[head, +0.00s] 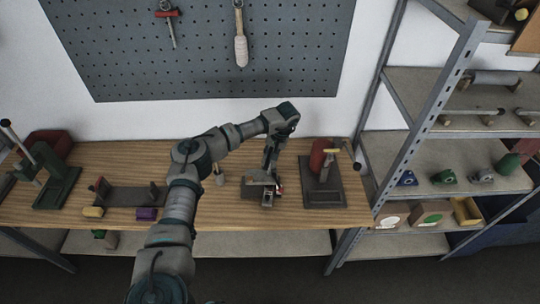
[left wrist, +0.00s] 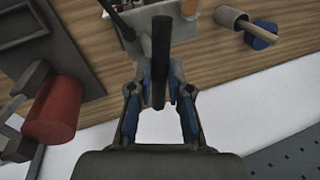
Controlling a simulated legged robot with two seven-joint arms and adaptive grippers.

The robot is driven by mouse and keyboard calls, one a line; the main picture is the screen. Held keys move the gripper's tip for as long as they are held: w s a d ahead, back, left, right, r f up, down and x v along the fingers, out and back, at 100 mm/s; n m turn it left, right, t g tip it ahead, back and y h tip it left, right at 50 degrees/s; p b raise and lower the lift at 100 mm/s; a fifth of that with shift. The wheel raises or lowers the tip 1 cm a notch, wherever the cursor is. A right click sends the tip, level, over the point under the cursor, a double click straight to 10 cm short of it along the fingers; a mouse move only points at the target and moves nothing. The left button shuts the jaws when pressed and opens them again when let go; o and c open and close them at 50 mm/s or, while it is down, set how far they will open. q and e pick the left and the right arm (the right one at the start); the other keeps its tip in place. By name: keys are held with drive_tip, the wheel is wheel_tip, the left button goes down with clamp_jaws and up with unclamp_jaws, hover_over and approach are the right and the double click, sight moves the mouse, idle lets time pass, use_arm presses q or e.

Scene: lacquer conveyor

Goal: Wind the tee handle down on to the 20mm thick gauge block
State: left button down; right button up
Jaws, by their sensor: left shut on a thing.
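My left gripper (head: 270,180) points down over a small grey fixture (head: 250,191) on the wooden bench. In the left wrist view, the left gripper (left wrist: 161,82) is shut on a dark round bar, which I take as the tee handle (left wrist: 160,40). The bar runs between the two fingers, and the grey fixture (left wrist: 133,38) lies just behind it. The gauge block cannot be told apart with certainty; my gripper and the bar hide much of the fixture. Whether the handle's screw touches anything is hidden. My right gripper is not in view.
A dark stand with a red cylinder (head: 318,157) is close right of the fixture. A small grey cylinder with a wooden rod (head: 219,176) is left of it. A long dark fixture (head: 135,196), a purple block (head: 146,214) and a green press (head: 56,188) are farther left. Shelves (head: 450,150) stand at right.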

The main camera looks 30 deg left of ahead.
use_arm(q)
drive_tip(key=shift+w+r, duration=0.1)
drive_tip(key=c, duration=1.3)
unclamp_jaws()
drive_tip(key=shift+c, duration=0.2)
drive_tip(key=shift+o, duration=1.2)
drive_tip(key=shift+w, duration=0.1)
drive_tip(key=v, duration=1.1)
drive_tip(key=shift+r, duration=0.3)
drive_tip(key=shift+w, duration=0.15)
